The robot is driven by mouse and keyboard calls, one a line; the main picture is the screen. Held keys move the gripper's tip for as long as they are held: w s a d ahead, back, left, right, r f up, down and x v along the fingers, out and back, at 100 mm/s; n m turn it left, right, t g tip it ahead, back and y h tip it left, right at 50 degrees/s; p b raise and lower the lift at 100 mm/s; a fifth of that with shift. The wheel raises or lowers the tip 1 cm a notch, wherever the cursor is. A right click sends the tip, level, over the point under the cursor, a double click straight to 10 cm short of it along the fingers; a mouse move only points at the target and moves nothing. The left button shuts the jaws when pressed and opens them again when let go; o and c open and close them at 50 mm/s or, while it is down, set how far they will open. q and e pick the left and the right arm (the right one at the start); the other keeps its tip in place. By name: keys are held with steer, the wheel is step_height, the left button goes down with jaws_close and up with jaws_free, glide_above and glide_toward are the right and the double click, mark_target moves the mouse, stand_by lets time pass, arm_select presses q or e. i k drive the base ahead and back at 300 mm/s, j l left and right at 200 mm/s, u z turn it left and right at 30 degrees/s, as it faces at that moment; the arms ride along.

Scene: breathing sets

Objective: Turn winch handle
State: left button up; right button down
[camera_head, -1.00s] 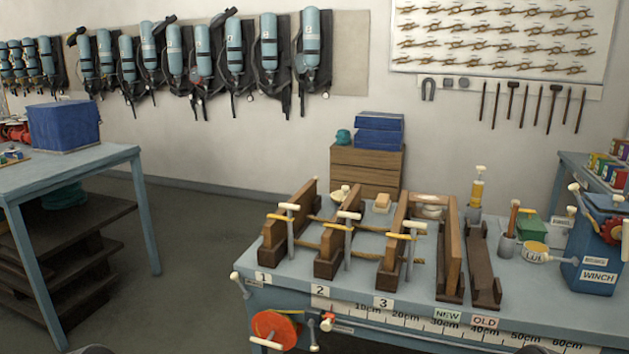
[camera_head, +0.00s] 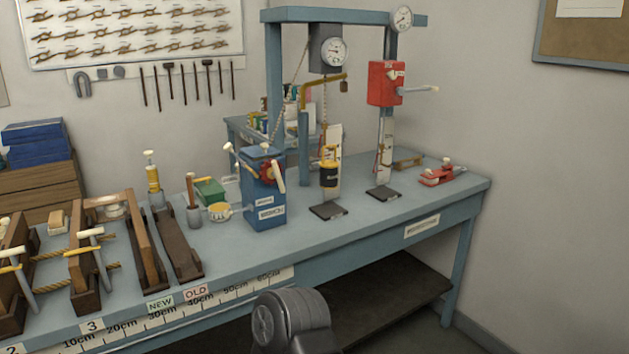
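The winch is a blue box (camera_head: 264,203) with a white label, standing on the blue-grey bench right of its middle. A red toothed wheel (camera_head: 267,172) is on its upper front. A cream handle (camera_head: 279,178) sits beside the wheel at the box's right side. Another pale-ended lever (camera_head: 240,158) leans up at the upper left of the box. Nothing touches the winch. Neither of my grippers is in view; only a dark grey rounded part of my own body shows at the bottom middle, in front of the bench.
The blue-grey bench (camera_head: 340,240) carries wooden rope stands (camera_head: 147,240) at left. Right of the winch are a blue frame with gauges (camera_head: 334,51), a hanging yellow-black cylinder (camera_head: 329,174) and a red box on a post (camera_head: 384,84). Floor shows at the bottom right.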

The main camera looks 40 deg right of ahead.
mark_target(271, 170)
steer(key=z, duration=1.3)
